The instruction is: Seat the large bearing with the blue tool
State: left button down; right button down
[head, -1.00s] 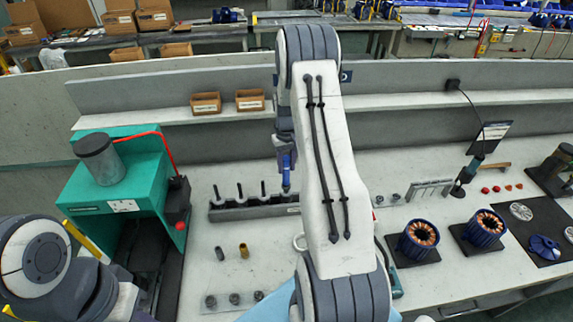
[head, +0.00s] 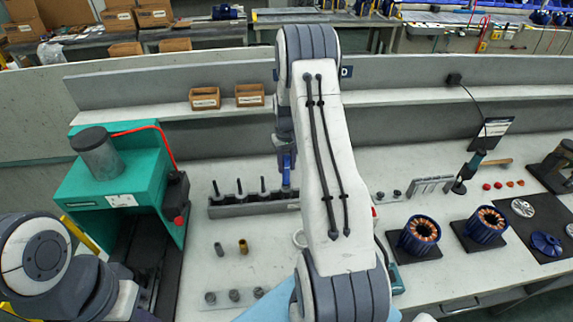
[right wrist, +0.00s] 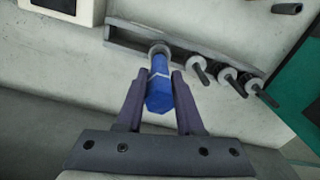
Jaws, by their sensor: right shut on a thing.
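The blue tool (head: 287,170) stands at the right end of the grey tool rack (head: 230,211). In the right wrist view the blue tool (right wrist: 159,92) lies between the two fingers of my right gripper (right wrist: 158,78), which is shut on it. The tool's far end reaches a ring at the rack (right wrist: 128,38); I cannot tell whether it is still in its slot. In the head view my right gripper (head: 286,145) is partly hidden by my arm. Several dark ring-shaped parts (head: 234,295) lie at the front; I cannot tell which is the large bearing. My left gripper is out of view.
Several dark-handled tools (head: 239,188) stand in the rack. A green press (head: 110,185) is at left. Two small cylinders (head: 243,246) stand on the bench. Two blue motor housings (head: 419,235) stand right. My right arm hides the middle.

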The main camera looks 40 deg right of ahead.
jog(key=shift+r+p, duration=3)
jog(key=shift+r, duration=1.25)
